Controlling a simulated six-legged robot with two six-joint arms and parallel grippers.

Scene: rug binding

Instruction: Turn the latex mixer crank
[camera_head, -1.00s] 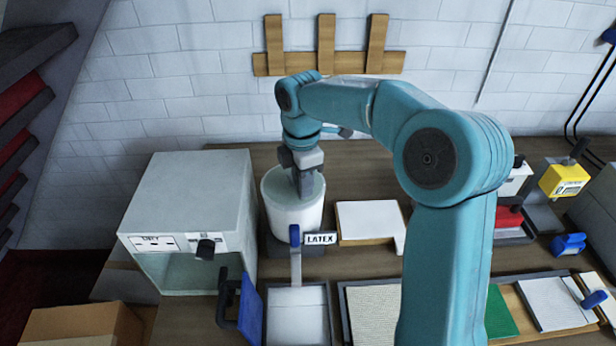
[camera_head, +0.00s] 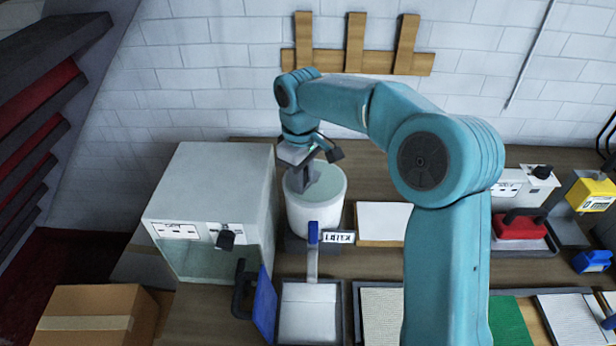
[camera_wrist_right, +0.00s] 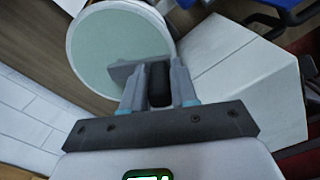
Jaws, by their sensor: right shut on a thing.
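The latex mixer (camera_head: 316,213) is a white round tub with a pale green top, on a dark base behind the LATEX label (camera_head: 338,238). Its tub also fills the upper left of the right wrist view (camera_wrist_right: 98,48). My right gripper (camera_head: 304,180) points down over the left part of the tub's top. In the right wrist view its two grey fingers (camera_wrist_right: 160,76) are closed on the dark upright crank handle (camera_wrist_right: 159,88). A grey crank arm (camera_wrist_right: 122,70) shows beside the fingers, over the green top. In the head view the gripper hides the crank. My left gripper is not in view.
A grey box-shaped machine (camera_head: 205,205) stands close left of the mixer. A white block (camera_head: 382,222) lies to its right. A blue-handled tool (camera_head: 313,250) and a tray (camera_head: 308,312) are in front. Wooden slats (camera_head: 355,60) hang on the wall behind.

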